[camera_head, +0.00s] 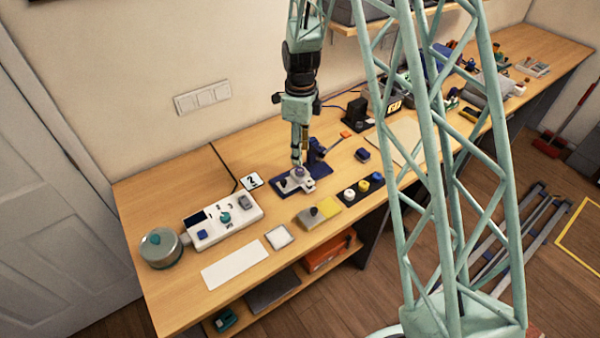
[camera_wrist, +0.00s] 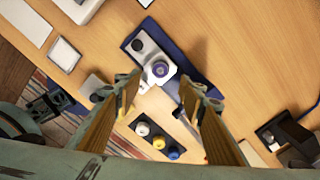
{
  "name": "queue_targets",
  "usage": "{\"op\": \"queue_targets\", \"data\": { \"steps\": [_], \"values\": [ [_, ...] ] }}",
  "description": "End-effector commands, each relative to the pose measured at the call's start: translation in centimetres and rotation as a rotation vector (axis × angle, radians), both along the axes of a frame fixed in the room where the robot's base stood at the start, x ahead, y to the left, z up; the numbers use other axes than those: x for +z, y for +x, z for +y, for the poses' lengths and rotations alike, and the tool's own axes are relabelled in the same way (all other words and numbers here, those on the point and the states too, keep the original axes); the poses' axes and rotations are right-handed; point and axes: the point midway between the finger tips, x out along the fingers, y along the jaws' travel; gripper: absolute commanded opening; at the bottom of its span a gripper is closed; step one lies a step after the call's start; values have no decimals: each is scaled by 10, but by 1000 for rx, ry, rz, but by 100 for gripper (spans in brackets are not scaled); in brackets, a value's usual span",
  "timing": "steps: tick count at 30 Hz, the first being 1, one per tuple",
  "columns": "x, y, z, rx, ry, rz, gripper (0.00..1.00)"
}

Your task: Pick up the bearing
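A small round ring with a purple-blue centre (camera_wrist: 160,69), which looks like the bearing, sits on a pale grey metal bracket (camera_wrist: 150,50). The bracket lies on a dark blue base plate (camera_wrist: 203,84). In the head view, the bracket (camera_head: 289,184) and base plate (camera_head: 318,170) are at the middle of the bench, below my gripper (camera_head: 297,162). In the wrist view, the fingers of my gripper (camera_wrist: 160,88) are apart with nothing between their tips. The ring shows just beyond the gap. The exact height of the tips above it is hard to tell.
A dark tray with white, yellow and blue round pieces (camera_wrist: 158,142) lies near the bracket. A dark blue upright stand (camera_head: 316,150) rises close beside my gripper. A white control box (camera_head: 222,220) stands to the left. Bare wood (camera_head: 185,190) lies behind that box.

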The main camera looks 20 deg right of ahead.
Motion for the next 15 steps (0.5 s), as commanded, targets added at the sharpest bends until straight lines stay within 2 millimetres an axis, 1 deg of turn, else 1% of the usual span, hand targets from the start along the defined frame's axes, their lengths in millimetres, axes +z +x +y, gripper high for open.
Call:
{"op": "queue_targets", "data": {
  "steps": [1, 7, 11, 15],
  "values": [
    [-6, -1, 0, 0, 0, 2, 37],
    [-23, 0, 0, 0, 0, 1, 37],
    [-29, 0, 0, 0, -1, -1, 37],
    [-31, 0, 0, 0, 0, -1, 37]
  ]
}}
